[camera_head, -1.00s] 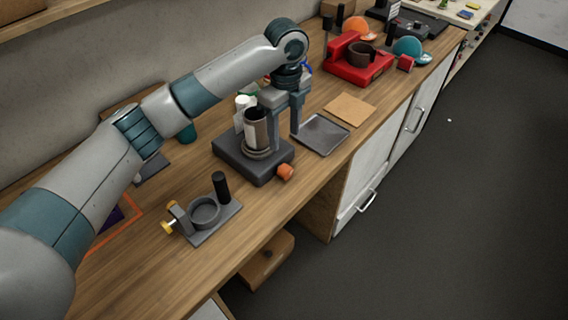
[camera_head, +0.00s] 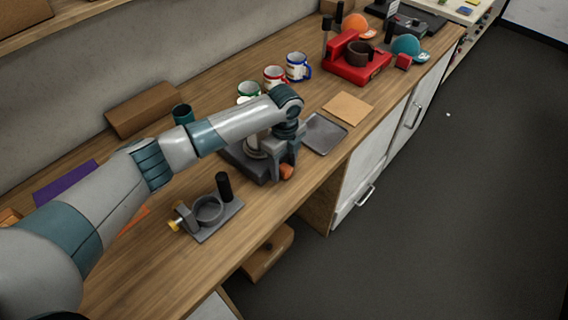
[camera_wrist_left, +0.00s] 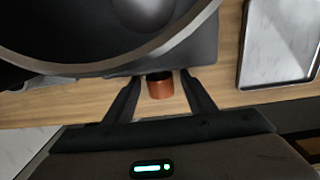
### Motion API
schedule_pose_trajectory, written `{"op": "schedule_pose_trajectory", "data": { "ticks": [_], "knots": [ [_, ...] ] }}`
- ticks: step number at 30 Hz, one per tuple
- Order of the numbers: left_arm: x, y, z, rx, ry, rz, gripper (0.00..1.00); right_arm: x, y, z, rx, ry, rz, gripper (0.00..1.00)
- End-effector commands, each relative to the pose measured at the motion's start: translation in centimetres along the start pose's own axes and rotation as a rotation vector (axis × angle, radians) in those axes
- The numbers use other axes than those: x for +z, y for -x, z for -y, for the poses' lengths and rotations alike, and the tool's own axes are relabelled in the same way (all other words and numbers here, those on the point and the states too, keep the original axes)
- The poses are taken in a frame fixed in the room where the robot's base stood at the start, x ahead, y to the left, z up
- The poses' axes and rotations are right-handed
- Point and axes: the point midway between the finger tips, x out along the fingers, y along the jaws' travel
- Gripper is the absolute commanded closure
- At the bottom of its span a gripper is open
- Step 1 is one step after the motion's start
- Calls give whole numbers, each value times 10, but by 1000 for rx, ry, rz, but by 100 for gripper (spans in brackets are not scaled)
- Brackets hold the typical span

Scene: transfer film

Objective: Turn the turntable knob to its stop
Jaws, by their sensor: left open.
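The turntable (camera_head: 234,157) is a dark grey block on the wooden bench, largely hidden under my left arm. Its orange knob (camera_head: 287,172) sticks out at the front right corner. My left gripper (camera_head: 283,166) points down at the knob. In the left wrist view the knob (camera_wrist_left: 160,87) shows copper-brown between the two open fingers of the left gripper (camera_wrist_left: 160,80), with a gap on each side. A large round dark shape with a pale rim fills the top of that view. My right gripper is not in view.
A grey metal tray (camera_head: 324,134) lies just right of the turntable. A grey fixture with a ring and black post (camera_head: 224,188) stands in front. Several mugs (camera_head: 298,67) are behind my arm. The bench front edge is close to the knob.

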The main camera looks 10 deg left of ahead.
Motion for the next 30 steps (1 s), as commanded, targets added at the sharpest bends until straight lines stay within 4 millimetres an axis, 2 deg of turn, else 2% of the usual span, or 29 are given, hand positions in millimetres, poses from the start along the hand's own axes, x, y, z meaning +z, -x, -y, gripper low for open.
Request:
{"op": "schedule_pose_trajectory", "data": {
  "ticks": [7,12,20,30],
  "knots": [
    [0,0,0,0,0,0,49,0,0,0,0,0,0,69],
    [0,0,0,0,0,-1,90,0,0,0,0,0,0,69],
    [-1,-1,1,21,0,-1,90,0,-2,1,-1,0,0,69],
    [0,-4,6,194,2,1,90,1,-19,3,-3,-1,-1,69]
  ]
}}
